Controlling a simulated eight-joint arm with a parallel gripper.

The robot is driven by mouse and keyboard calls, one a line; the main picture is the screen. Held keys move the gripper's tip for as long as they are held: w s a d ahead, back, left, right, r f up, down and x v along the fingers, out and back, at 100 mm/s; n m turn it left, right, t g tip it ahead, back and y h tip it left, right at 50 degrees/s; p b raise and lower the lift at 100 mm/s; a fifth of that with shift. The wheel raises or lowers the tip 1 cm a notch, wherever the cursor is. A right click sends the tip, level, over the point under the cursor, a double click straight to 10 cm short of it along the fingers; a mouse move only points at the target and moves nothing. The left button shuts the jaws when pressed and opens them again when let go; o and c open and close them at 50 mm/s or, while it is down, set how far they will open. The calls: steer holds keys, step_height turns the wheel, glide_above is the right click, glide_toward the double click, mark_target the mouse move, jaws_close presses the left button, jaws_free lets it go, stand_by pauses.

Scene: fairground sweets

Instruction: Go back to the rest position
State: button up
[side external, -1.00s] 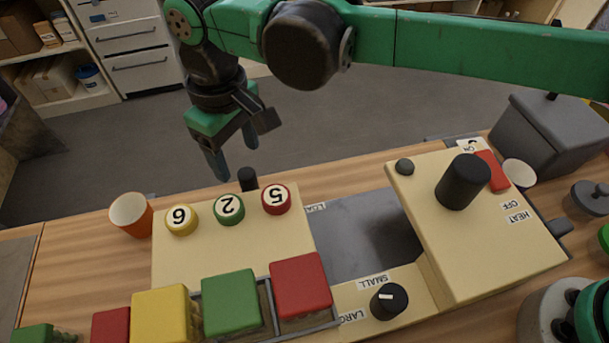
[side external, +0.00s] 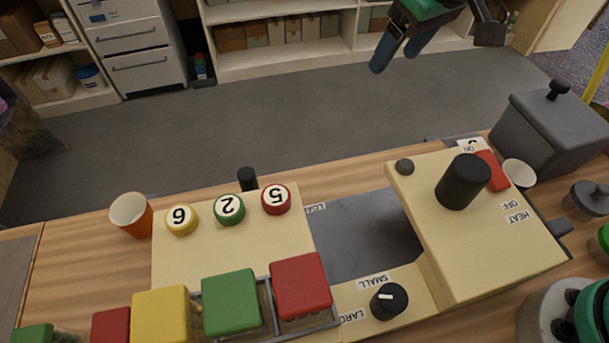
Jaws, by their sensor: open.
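My gripper (side external: 398,50) is at the top of the side external view, right of the middle. Its two dark fingers point down and to the left, apart from each other, with nothing between them. It hangs well above and beyond the far edge of the counter, touching nothing. The rest of my arm is mostly out of the picture.
Open floor lies behind.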

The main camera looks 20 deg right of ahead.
steer(key=s+d+f+m+t, duration=0.1)
steer(key=s+d+f+m, duration=0.1)
steer(key=s+d, duration=0.2)
steer(key=s+d+f+m+t+h, duration=0.1)
steer(key=s+d, duration=0.3)
steer(key=d, duration=0.5)
steer(key=shift+d+f+m+t, duration=0.35)
steer(key=shift+m+t, duration=0.25)
steer(key=shift+t, duration=0.2)
steer(key=o, duration=0.4)
